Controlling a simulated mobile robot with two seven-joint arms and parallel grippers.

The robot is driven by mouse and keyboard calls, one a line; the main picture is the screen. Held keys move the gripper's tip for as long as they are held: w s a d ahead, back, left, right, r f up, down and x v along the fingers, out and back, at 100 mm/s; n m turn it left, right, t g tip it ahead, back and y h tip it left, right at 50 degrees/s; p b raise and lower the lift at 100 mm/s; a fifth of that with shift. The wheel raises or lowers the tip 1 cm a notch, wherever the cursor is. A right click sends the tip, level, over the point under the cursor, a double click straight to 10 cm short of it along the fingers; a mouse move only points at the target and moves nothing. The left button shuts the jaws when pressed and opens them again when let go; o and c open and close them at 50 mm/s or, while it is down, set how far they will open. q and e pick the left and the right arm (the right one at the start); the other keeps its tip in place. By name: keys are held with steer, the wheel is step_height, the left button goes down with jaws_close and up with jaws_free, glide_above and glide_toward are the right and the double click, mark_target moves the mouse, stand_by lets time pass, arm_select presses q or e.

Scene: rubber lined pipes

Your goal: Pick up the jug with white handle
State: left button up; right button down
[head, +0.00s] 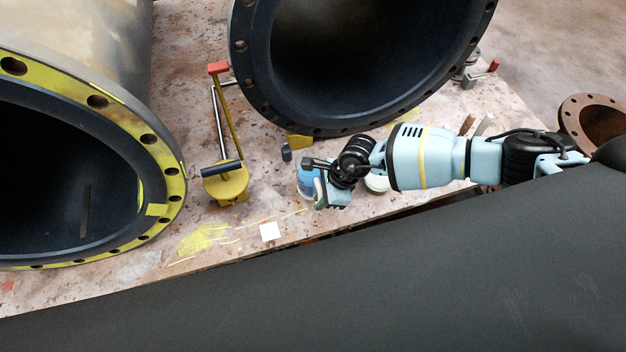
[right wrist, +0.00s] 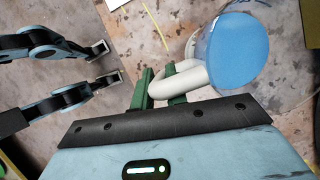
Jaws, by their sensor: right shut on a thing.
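The jug (head: 307,183) is blue and stands near the table's front edge, partly hidden by my right gripper in the head view. In the right wrist view the blue jug (right wrist: 235,48) shows with its thick white handle (right wrist: 186,84). My right gripper (right wrist: 163,82) is shut on the handle, with its green fingers at the handle's loop. In the head view the right gripper (head: 320,192) is right beside the jug. Two jointed fingers, apparently my left gripper (right wrist: 105,62), show apart and empty at the left of the right wrist view; the head view does not show them.
Large flanged pipes stand at the left (head: 165,160) and back (head: 270,115) of the speckled table (head: 120,280). A yellow tool (head: 227,185) with a black handle and a white square (head: 270,231) are left of the jug. A pale round container (head: 376,184) is close on the right.

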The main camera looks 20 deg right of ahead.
mark_target(321, 192)
arm_select(q)
steer(key=shift+w, duration=0.1)
arm_select(e)
steer(key=shift+r, duration=0.3)
